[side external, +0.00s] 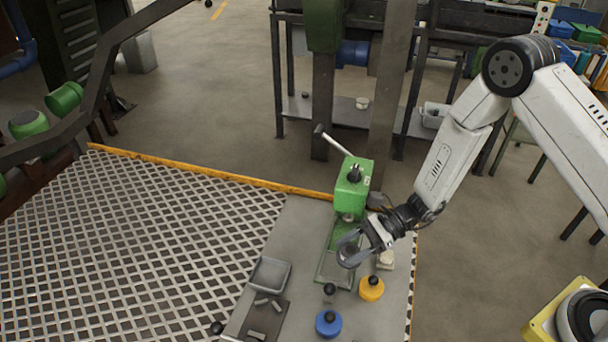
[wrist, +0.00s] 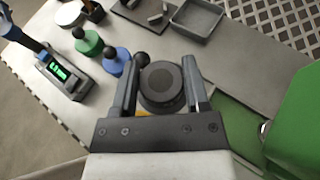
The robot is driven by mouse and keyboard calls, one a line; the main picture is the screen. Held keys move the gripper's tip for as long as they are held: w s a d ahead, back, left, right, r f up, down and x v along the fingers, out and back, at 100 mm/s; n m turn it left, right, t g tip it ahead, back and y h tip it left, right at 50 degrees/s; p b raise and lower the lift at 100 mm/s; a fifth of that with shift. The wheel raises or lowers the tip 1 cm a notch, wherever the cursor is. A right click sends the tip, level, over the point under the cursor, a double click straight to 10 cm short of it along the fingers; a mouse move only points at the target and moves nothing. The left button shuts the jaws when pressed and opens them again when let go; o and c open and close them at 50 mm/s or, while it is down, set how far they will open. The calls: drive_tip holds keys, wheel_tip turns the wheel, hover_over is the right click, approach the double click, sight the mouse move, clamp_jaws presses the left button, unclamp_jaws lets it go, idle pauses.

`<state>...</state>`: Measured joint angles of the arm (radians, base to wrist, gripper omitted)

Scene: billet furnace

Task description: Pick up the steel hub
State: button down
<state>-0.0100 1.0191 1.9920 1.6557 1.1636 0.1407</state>
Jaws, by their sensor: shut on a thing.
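The steel hub (wrist: 161,84) is a dark grey round piece with a flat top. In the wrist view it sits between the two fingers of my gripper (wrist: 164,88), which is shut on it. In the side external view my gripper (side external: 361,247) holds the hub (side external: 349,256) near the green press, above the front part of its base. The exact gap between the hub and the surface below cannot be told.
A green press (side external: 353,185) with a lever stands behind my gripper. A yellow knobbed piece (side external: 371,289) and a blue one (side external: 328,323) stand in front. A grey tray (side external: 288,274) lies to the left. In the wrist view a device with a green display (wrist: 60,72) stands left.

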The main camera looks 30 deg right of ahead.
drive_tip(key=s+d+r, duration=0.3)
drive_tip(key=s+r, duration=0.3)
drive_tip(key=s, duration=0.4)
drive_tip(key=shift+s+d+r, duration=0.25)
drive_tip(key=shift+d+r, duration=0.05)
idle(0.4)
drive_tip(key=w+a+f+m+t+h, duration=0.1)
drive_tip(key=w+a+f+m+t, duration=0.1)
drive_tip(key=w+a+m+t, duration=0.2)
drive_tip(key=shift+w+a+m+t+h, duration=0.45)
drive_tip(key=shift+w+a, duration=1.15)
drive_tip(key=shift+a, duration=2.45)
